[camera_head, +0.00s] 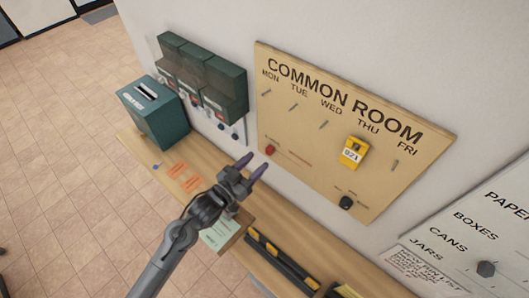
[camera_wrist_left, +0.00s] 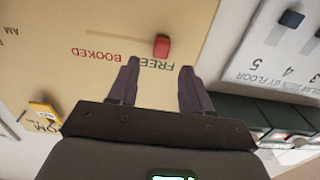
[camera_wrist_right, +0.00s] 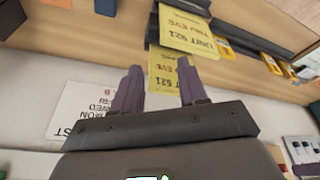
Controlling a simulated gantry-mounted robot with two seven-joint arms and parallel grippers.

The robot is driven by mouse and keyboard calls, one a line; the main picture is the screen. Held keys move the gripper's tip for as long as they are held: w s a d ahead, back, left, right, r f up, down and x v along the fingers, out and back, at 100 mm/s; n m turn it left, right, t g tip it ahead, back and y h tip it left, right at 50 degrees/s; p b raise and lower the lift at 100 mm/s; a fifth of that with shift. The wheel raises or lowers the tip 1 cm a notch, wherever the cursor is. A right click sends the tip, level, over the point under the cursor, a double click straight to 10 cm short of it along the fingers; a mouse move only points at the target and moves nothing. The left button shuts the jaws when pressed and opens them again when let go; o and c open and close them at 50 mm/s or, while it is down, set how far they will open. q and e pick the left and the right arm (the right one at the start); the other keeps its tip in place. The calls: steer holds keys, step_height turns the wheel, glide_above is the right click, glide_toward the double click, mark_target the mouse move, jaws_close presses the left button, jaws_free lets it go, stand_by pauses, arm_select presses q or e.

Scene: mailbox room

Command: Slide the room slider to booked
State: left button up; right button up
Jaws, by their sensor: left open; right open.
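The room slider's red knob (camera_head: 270,149) is at the lower left of the tan COMMON ROOM board (camera_head: 290,120). In the left wrist view, where the lettering is upside down, the red knob (camera_wrist_left: 162,46) sits by the word FREE. My left gripper (camera_head: 252,167) is open and empty, just below and left of the knob in the head view. In the left wrist view its fingers (camera_wrist_left: 158,75) point at the board, with the knob beyond the tips. My right gripper (camera_wrist_right: 160,80) is open, seen only in its own wrist view.
A yellow tag (camera_head: 352,152) hangs under THU, and a black knob (camera_head: 346,202) is at the board's lower right. A wooden shelf (camera_head: 290,232) below holds black trays (camera_head: 280,262). Yellow tags (camera_wrist_right: 187,32) are near my right gripper.

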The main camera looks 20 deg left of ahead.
mark_target(267, 151)
arm_select(q)
steer(key=shift+p+x, duration=0.3)
steer(key=shift+x, duration=2.2)
jaws_close()
